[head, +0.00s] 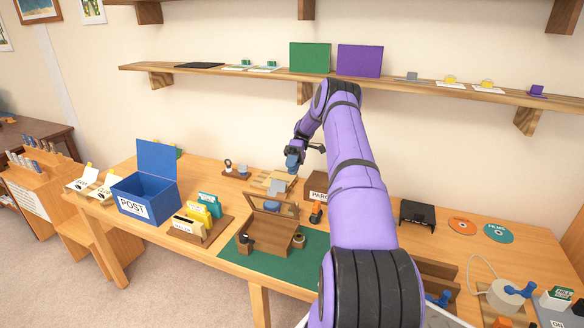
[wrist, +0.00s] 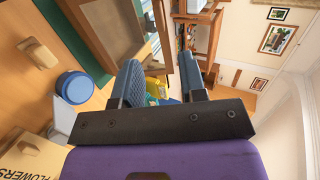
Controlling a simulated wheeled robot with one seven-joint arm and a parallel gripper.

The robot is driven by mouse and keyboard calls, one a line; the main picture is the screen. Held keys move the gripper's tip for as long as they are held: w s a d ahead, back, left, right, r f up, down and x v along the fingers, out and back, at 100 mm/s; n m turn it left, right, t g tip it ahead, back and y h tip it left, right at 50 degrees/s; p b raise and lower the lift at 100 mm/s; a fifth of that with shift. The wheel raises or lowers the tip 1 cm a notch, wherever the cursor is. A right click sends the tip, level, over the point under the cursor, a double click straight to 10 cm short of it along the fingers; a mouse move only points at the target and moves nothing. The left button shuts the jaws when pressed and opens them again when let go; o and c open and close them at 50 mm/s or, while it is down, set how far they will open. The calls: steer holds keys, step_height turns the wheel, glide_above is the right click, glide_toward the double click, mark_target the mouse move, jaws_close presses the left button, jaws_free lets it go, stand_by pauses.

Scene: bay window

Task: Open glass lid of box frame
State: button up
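The box frame (head: 268,234) is a brown wooden box on a green mat (head: 265,262) on the bench. Its glass lid (head: 273,206) has a wooden rim and stands raised at the box's back side in the head view. In the wrist view, part of the wooden box (wrist: 112,30) shows at the upper left and a thin wooden rim (wrist: 189,52), probably the lid's, lies close to the right finger. My gripper (head: 292,164) is above and behind the lid. In the wrist view its blue fingers (wrist: 161,72) are apart with nothing clearly held; contact with the rim cannot be told.
A blue POST box (head: 145,205) with raised lid stands left, near a card rack (head: 198,228). An orange-handled tool (head: 316,212) and a labelled brown box (head: 315,183) are right of the frame. A blue-topped jar (wrist: 75,87) is near my gripper. A shelf (head: 215,71) runs above.

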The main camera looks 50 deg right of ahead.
steer(key=shift+a, duration=0.1)
steer(key=c, duration=0.3)
steer(key=a, duration=0.2)
steer(key=a+g+h, duration=0.1)
steer(key=a, duration=0.1)
steer(key=w+a+g+h, duration=0.1)
steer(key=a, duration=0.1)
steer(key=shift+w+a+r, duration=0.1)
steer(key=shift+a+r, duration=0.05)
steer(key=shift+r, duration=0.25)
jaws_close()
steer(key=s+a+r+n+g+h, duration=0.1)
steer(key=a+g+h, duration=0.15)
steer(key=a, duration=0.25)
steer(key=s+a+n+g+h, duration=0.1)
steer(key=a+h, duration=0.2)
steer(key=a, duration=0.2)
steer(key=n+t+h, duration=1.9)
steer(key=n+h, duration=0.7)
steer(key=n, duration=0.8)
glide_toward(277, 201)
steer(key=shift+y, duration=0.35)
steer(key=x, duration=0.7)
steer(key=shift+d+r, duration=0.1)
steer(key=shift+r, duration=0.2)
